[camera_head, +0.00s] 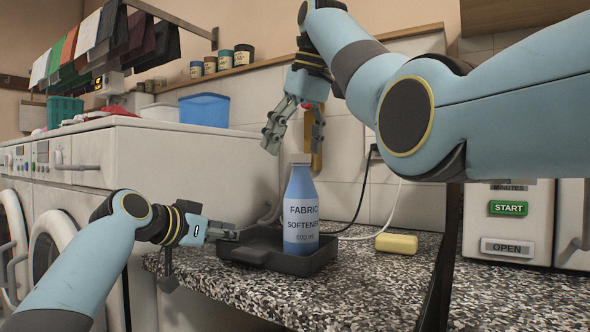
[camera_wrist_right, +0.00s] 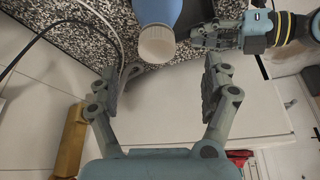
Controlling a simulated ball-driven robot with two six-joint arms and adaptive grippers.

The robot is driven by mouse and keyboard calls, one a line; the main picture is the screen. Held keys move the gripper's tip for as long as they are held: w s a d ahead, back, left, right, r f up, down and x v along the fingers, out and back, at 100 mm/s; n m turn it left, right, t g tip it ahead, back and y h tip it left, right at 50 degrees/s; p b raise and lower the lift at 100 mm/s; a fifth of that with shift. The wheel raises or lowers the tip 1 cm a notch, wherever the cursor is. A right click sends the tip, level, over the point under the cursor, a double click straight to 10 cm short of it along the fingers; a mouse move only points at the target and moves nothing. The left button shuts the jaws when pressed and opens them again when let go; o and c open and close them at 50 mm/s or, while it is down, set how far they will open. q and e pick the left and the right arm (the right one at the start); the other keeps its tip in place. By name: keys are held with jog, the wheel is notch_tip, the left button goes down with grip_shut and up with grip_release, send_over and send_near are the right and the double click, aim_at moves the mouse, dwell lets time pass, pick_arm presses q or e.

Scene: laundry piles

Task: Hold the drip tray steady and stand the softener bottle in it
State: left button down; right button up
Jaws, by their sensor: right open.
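The blue softener bottle (camera_head: 301,212) stands upright in the dark drip tray (camera_head: 268,258) on the speckled counter. Its pale cap shows in the right wrist view (camera_wrist_right: 156,44), just beyond my open fingertips. My right gripper (camera_head: 294,146) is open and empty above the bottle, apart from it, with its fingers pointing down. Its fingers also frame the right wrist view (camera_wrist_right: 160,82). My left gripper (camera_head: 228,234) is at the tray's left rim, with its fingers close together on it. The tray's far inside is partly hidden by the bottle.
A yellow sponge-like block (camera_head: 396,243) lies right of the tray, near cables along the wall. A box with START and OPEN labels (camera_head: 507,223) stands at the right. Washing machines (camera_head: 170,165) fill the left. The counter's front right is clear.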

dwell(0.3)
pick_arm(q)
jog(key=c, duration=1.4)
grip_release()
